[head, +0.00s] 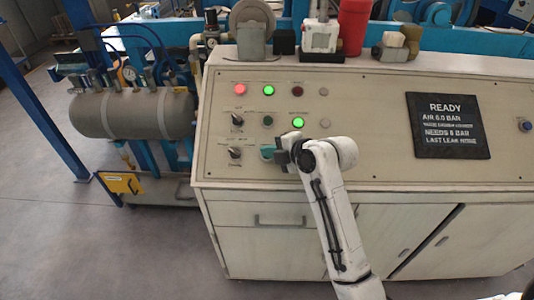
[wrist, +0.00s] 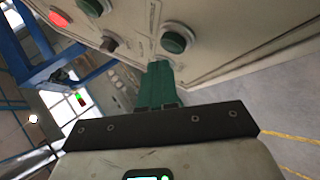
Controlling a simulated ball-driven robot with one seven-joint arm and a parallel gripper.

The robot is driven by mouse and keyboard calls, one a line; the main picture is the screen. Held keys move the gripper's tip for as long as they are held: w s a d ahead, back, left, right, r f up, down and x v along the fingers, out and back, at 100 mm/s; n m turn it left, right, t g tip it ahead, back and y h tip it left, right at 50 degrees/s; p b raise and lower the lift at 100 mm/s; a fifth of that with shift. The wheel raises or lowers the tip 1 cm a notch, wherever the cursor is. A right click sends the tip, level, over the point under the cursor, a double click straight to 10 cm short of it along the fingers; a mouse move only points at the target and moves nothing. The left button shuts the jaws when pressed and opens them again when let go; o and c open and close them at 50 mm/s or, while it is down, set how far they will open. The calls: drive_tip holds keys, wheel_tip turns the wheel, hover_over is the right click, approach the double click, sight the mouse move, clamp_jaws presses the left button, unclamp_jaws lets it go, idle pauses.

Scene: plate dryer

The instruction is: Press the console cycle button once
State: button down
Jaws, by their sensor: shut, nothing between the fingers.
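The console (head: 375,155) has a sloping beige panel with rows of lamps, knobs and buttons. A dark green button (head: 267,120) sits in the middle row of the head view; the labels are too small to read. My gripper (head: 268,152) is at the panel's lower left, its teal fingers pointing left across the lower row and hiding part of it. In the wrist view the shut, empty fingers (wrist: 158,68) end just below a dark green round button (wrist: 174,39) in a grey ring. I cannot tell whether they touch it.
A dark display (head: 447,125) reads READY. Two black knobs (head: 236,119) (head: 235,153) stand left of the fingers. Lit green lamps (head: 268,90) (head: 298,123) and a red lamp (head: 240,89) are above. A grey tank (head: 135,113) stands left of the console.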

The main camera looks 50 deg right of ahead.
drive_tip(key=shift+f, duration=0.15)
drive_tip(key=shift+w+d+f+b, duration=0.15)
drive_tip(key=shift+f+b, duration=0.1)
drive_tip(key=shift+b, duration=0.2)
drive_tip(key=shift+w+d+f+b, duration=0.15)
drive_tip(key=shift+d+f+b, duration=0.05)
drive_tip(key=shift+f+b, duration=0.15)
idle(0.6)
idle(0.4)
drive_tip(key=shift+s+a+r+p, duration=0.15)
drive_tip(key=shift+a+r+p, duration=0.05)
drive_tip(key=shift+r+p, duration=0.2)
drive_tip(key=shift+s+a+r+p, duration=0.15)
drive_tip(key=shift+r+p, duration=0.1)
drive_tip(key=shift+r, duration=0.1)
